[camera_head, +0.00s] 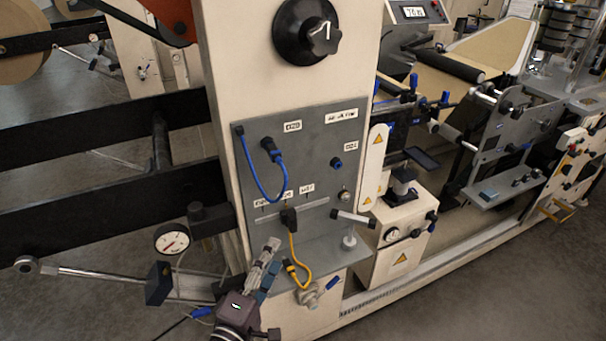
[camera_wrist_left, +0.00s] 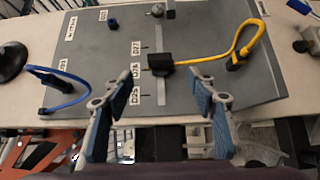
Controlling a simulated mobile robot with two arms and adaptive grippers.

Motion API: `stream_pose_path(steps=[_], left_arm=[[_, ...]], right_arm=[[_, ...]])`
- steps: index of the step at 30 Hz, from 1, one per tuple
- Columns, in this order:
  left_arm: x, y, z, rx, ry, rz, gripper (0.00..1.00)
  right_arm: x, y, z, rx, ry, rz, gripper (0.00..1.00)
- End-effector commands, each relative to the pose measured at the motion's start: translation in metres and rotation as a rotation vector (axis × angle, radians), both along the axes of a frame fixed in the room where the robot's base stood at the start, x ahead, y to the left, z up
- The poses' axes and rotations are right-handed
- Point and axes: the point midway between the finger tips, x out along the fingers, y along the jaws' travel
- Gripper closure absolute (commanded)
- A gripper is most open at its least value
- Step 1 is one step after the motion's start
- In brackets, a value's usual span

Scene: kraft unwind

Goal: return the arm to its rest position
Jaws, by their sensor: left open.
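My left gripper (camera_head: 265,267) is low in front of the machine's grey panel (camera_head: 320,140), near its lower left edge. In the left wrist view its two blue-padded fingers (camera_wrist_left: 160,92) stand wide apart, with nothing between them. Beyond them, a black connector (camera_wrist_left: 160,64) sits at a slot in the panel, with a yellow cable (camera_wrist_left: 226,62) looping from it. The connector also shows in the head view (camera_head: 289,218), above and right of the gripper. My right gripper is not in view.
A blue cable (camera_head: 259,186) loops on the panel's left side. A dial gauge (camera_head: 172,239) and black beams (camera_head: 80,222) stand left of the gripper. A valve with a blue handle (camera_head: 333,284) is close on its right. Open floor (camera_head: 470,290) lies at the lower right.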

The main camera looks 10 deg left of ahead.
Motion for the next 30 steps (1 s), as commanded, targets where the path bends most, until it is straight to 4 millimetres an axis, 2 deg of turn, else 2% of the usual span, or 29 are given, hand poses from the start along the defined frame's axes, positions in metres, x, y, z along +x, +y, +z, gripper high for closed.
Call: stream_pose_path(steps=[4, 8, 12, 15, 17, 21, 24, 30], left_arm=[[-0.003, -0.007, 0.000, 0.040, 0.006, -0.031, 0.48], [-0.018, -0.034, -0.008, 0.215, 0.037, -0.154, 0.48], [-0.053, -0.063, -0.036, 0.534, 0.111, -0.355, 0.48], [-0.084, -0.066, -0.062, 0.769, 0.186, -0.492, 0.48], [-0.103, -0.060, -0.078, 0.903, 0.242, -0.567, 0.48], [-0.146, -0.033, -0.105, 1.155, 0.377, -0.709, 0.48], [-0.171, -0.011, -0.117, 1.278, 0.468, -0.782, 0.48], [-0.215, 0.032, -0.125, 1.451, 0.639, -0.892, 0.48]], right_arm=[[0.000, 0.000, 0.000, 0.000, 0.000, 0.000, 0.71], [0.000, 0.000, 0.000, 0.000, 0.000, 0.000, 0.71], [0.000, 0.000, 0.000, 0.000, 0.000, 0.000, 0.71], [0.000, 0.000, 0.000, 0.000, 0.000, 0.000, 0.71], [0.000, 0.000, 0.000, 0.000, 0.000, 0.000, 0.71], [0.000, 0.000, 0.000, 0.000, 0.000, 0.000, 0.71], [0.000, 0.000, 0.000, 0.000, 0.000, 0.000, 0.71], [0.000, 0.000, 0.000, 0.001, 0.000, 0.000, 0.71]])
